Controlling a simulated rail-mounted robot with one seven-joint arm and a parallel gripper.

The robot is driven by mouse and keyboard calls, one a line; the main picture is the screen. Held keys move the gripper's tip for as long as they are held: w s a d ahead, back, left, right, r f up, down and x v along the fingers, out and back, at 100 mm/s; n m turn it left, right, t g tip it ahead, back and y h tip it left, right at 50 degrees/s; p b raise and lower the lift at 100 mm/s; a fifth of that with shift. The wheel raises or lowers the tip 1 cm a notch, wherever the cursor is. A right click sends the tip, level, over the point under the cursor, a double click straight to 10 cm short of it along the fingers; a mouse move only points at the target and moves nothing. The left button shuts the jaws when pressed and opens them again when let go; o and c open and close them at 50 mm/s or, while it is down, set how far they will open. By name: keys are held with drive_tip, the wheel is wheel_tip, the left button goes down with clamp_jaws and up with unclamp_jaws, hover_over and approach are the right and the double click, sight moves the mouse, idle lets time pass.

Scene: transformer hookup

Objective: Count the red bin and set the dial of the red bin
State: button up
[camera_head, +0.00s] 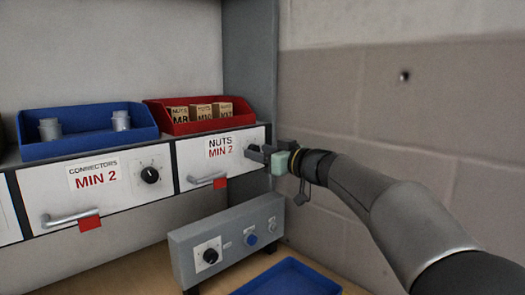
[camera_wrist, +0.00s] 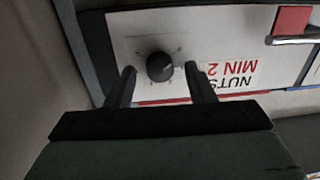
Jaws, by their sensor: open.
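The red bin (camera_head: 162,119) sits on the shelf at the back right in the head view. Several brown boxes (camera_head: 202,112) stand in it, labelled NUTS; at least one reads M8 and one M10. Below it is a white drawer front (camera_head: 193,158) marked NUTS MIN 2. Contact cannot be told.
A blue bin (camera_head: 85,146) with grey connectors stands left of the red bin, above a drawer marked CONNECTORS MIN 2 with its own dial (camera_head: 150,175). A grey control box (camera_head: 228,243) and a blue tray (camera_head: 288,279) are below. A wall is close on the right.

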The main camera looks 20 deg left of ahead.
drive_tip(key=c, duration=1)
drive_tip(key=shift+o, duration=0.2)
